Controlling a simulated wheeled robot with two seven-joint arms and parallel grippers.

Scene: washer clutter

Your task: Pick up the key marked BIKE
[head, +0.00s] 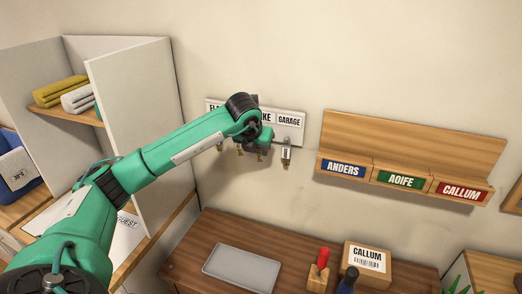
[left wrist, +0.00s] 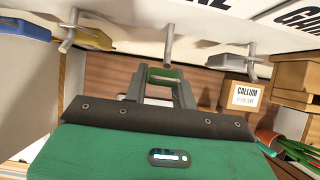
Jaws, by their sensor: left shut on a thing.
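A white key rack (head: 292,117) hangs on the wall. Its label ending in "KE" is partly covered by my left arm, and the GARAGE label is beside it. My left gripper (head: 263,146) is at the rack below the "KE" label. In the left wrist view my left gripper (left wrist: 163,85) is shut on a key with a green part (left wrist: 165,74), just by the middle hook (left wrist: 169,42). I cannot tell whether the key is still on the hook, and no writing on it is readable. My right gripper is not in view.
A grey key (head: 286,154) hangs under GARAGE. In the left wrist view a yellow key (left wrist: 92,37) and a blue key (left wrist: 22,28) hang left of the gripper. A wooden name shelf (head: 412,150) is to the right. Below is a table with a grey tray (head: 241,268).

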